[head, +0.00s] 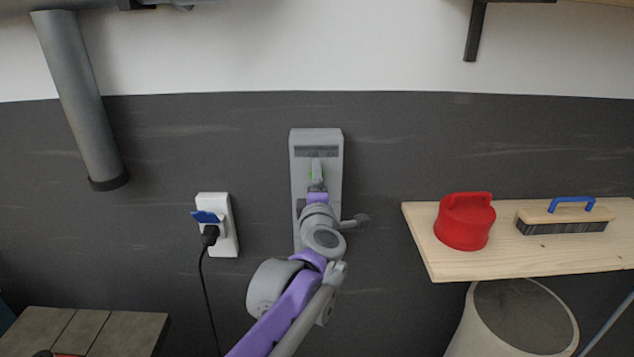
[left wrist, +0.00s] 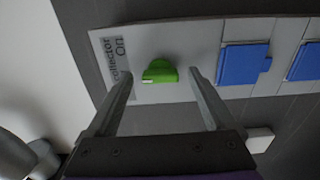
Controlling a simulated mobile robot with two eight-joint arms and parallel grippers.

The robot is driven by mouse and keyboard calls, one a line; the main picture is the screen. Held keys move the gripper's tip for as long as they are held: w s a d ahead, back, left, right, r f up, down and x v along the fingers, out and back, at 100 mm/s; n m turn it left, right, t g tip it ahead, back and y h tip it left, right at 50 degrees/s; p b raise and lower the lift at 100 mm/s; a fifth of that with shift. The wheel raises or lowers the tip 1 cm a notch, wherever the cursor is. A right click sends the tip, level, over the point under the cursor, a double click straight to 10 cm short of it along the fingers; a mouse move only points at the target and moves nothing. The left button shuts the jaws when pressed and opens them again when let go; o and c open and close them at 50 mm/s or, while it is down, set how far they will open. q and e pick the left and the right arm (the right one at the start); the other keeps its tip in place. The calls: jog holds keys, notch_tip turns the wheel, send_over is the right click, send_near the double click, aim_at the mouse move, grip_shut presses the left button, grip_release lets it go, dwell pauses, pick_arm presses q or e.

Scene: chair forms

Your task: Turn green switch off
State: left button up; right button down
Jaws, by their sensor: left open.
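The green switch (left wrist: 160,71) is a round knob with a small white mark near its lower left edge in the left wrist view. It sits on a light grey panel (left wrist: 175,93), beside a label (left wrist: 116,62) reading "collector" and "On". The panel (head: 299,146) also shows in the head view, mounted on the wall, partly covered by my left arm. My left gripper (left wrist: 161,78) is open, with one finger on each side of the knob and nothing held. Whether the fingers touch it I cannot tell. In the head view my left gripper (head: 317,175) is in front of the panel.
Blue socket covers (left wrist: 244,63) are on the same panel. A white outlet (head: 226,241) with a black plug is left of it. A grey pipe (head: 80,95) hangs at upper left.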

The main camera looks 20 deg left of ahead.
pick_arm(q)
jog(key=b+v, duration=0.1)
jog(key=v, duration=0.9)
pick_arm(e)
jog(key=shift+s+f, duration=0.2)
jog(key=shift+f, duration=0.3)
jog(key=shift+s+f, duration=0.2)
jog(key=shift+f, duration=0.25)
pick_arm(q)
jog(key=shift+s, duration=0.15)
jog(key=s+d+f+m+g+h, duration=0.25)
jog(key=s+f+m+h, duration=0.3)
jog(key=f+m, duration=0.3)
jog(key=s+d+f+m+g+h, duration=0.2)
jog(key=s+f+m+g+h, duration=0.15)
jog(key=s+f+m, duration=0.4)
jog(key=s+a+f+m+g+y, duration=0.2)
jog(key=s+a+f+g, duration=0.1)
jog(key=s+f, duration=0.3)
jog(key=s+a+f+m+g+y, duration=0.2)
jog(key=s+a+f, duration=0.3)
jog(key=f, duration=0.4)
jog(key=shift+s+f+m+g, duration=0.15)
jog(key=shift+s+m+g, duration=0.3)
jog(key=shift+m, duration=0.25)
